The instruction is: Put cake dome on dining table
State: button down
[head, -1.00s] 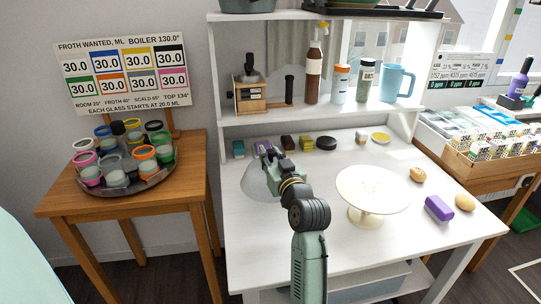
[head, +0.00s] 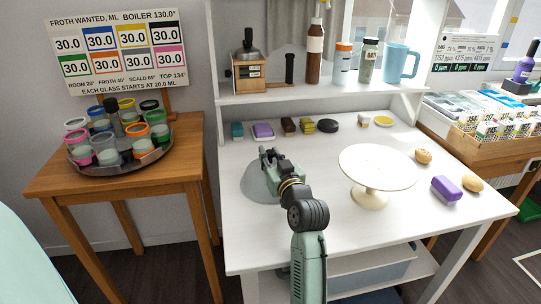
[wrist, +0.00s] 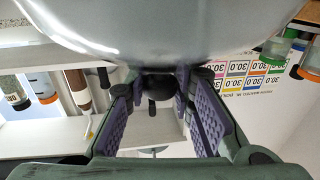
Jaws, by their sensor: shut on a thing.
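The cake dome (head: 258,183) is a grey, see-through cover over the left part of the white table (head: 300,240). I cannot tell whether its rim touches the table. My gripper (head: 268,158) is at the dome's top, shut on its knob. In the wrist view the dome (wrist: 160,25) fills the top, and its dark knob (wrist: 156,85) sits between my purple-padded fingers. A cream cake stand (head: 377,168) with a bare round top stands to the right of the dome. I cannot tell which table is the dining table.
Soap-like bars, including a purple one (head: 263,131), line the table's back below a shelf (head: 310,92) with bottles and a blue jug (head: 401,62). Another purple bar (head: 446,188) lies at right. A wooden side table (head: 70,185) holds a tray of glasses. The table's front is clear.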

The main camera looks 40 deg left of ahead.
jog(key=shift+f+b, duration=0.3)
dwell(0.4)
jog(key=c, duration=1.3)
grip_release()
jog(key=o, duration=0.3)
jog(key=shift+r, duration=0.15)
jog(key=shift+r+p, duration=3.75)
jog(key=shift+r, duration=1.15)
